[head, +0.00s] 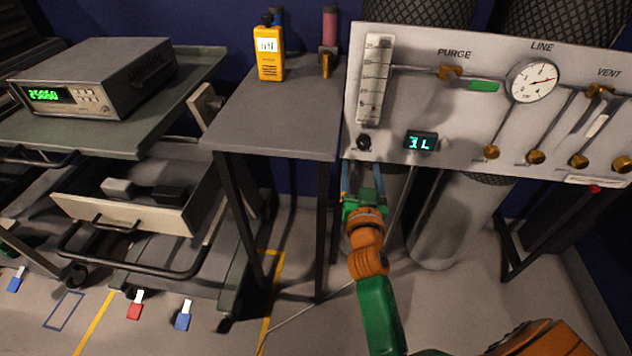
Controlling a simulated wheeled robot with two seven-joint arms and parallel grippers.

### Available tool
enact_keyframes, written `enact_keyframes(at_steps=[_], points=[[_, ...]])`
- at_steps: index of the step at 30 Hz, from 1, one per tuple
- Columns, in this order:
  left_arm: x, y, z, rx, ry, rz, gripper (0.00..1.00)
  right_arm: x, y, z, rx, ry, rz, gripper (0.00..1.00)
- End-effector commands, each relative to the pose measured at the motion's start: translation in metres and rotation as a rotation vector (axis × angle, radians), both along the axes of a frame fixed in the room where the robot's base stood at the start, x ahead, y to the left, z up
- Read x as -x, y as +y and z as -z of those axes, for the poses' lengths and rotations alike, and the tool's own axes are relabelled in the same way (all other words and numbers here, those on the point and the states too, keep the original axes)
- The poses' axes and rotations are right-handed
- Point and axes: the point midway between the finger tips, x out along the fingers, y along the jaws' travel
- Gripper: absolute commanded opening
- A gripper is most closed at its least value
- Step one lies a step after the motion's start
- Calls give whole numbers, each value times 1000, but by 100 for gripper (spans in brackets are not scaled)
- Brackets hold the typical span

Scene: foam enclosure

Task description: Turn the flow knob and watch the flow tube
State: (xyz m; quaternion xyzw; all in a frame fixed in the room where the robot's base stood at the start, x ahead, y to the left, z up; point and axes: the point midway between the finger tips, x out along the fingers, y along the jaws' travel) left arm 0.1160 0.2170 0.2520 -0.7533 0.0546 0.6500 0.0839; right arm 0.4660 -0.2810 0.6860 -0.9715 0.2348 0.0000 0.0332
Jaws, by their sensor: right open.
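The flow knob (364,142) is a small black knob at the lower left of the pale gas panel (440,105). The flow tube (375,80) is a clear upright scale tube above it, with a dark mark low inside; its reading is too small to tell. My right gripper (362,172) is just below the knob, with its fingers pointing up and apart. It is open and holds nothing. I cannot tell whether a fingertip touches the panel. My left gripper is not in the head view.
A small display (421,141) and a round gauge (534,80) sit on the panel. A grey table (275,125) left of it bears a yellow meter (270,52). Gas cylinders (445,220) stand behind the panel. A cart (150,135) with an open drawer (130,205) is at left.

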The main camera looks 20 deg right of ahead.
Motion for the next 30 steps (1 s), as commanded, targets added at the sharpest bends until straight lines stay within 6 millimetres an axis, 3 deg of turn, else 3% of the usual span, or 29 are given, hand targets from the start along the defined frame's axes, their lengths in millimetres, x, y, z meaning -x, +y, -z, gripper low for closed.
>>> enact_keyframes(at_steps=[5, 12, 20, 21, 28, 30], points=[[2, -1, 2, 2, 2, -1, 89, -20, -15, -9, 7, -24, 14, 71], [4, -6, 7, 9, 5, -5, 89, -57, -33, -7, 5, -19, 10, 71], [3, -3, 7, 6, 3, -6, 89, -61, -36, -7, 2, -17, 10, 71], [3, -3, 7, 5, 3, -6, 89, -61, -36, -7, 2, -17, 10, 68], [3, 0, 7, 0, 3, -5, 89, -61, -36, -6, 2, -17, 10, 6], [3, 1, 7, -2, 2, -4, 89, -61, -35, -6, 2, -17, 10, 0]])
